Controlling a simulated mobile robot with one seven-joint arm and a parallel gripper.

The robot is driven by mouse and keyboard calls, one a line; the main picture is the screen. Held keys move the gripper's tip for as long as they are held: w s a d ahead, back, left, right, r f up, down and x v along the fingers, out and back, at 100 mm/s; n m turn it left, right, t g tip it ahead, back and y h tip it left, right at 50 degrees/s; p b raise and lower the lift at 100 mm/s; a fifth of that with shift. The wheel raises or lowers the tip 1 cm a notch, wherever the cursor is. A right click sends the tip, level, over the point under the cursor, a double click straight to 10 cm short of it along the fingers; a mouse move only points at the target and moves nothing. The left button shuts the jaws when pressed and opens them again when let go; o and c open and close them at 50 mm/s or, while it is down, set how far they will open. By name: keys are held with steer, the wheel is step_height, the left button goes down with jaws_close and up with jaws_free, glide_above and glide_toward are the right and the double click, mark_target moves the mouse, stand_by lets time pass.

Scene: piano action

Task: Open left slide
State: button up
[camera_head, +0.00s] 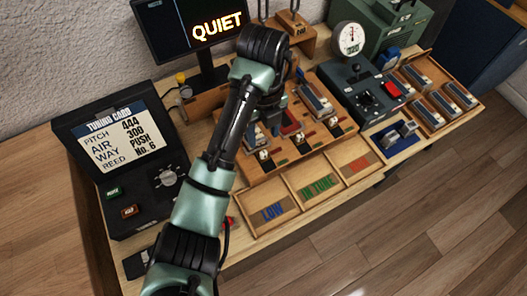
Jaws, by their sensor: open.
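A wooden rack (288,160) stands in the middle of the bench and holds several small units with metal-looking parts and red and green marks. The leftmost front unit (264,160) is likely the left slide, but it is small and partly behind my arm, so I cannot tell its position. A middle unit (300,146) and a right unit (335,124) stand beside it. My gripper (270,130) points down over the left part of the rack, behind my arm. It is open, its fingertips are mostly hidden, and I cannot tell whether it touches anything.
In front is a tray (292,208) with LOW, IN TUNE and a red-lettered compartment. A TUNING CARD console (125,160) stands left, a QUIET display (195,35) behind. A dark box (365,95) with a dial gauge (348,40) and a reed tray (437,95) stand right.

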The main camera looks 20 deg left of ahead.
mark_target(263, 152)
step_height(263, 152, down, 8)
steer(key=shift+r, duration=0.25)
jaws_close()
stand_by(1.4)
